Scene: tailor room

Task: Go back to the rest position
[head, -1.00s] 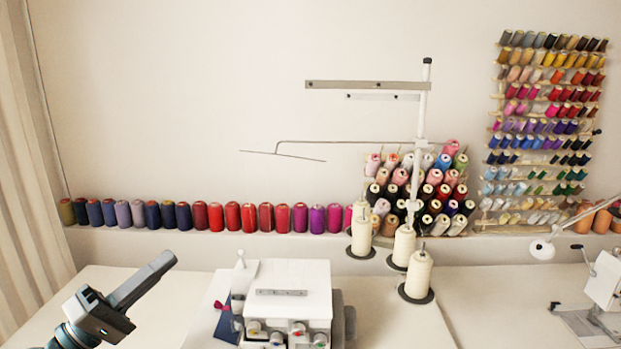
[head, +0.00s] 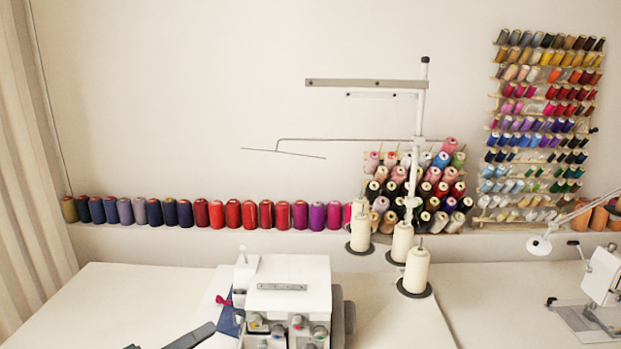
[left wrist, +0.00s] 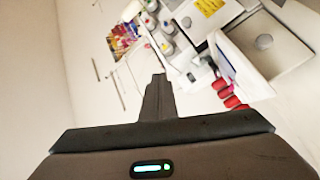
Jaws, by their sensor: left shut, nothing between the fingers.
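My right gripper is in neither view.
The pale table (head: 100,295) is clear at the left. Cream thread cones (head: 417,270) stand on the machine's thread stand. A row of spools (head: 233,214) lines the ledge behind. A second sewing machine (head: 603,280) stands at the right.

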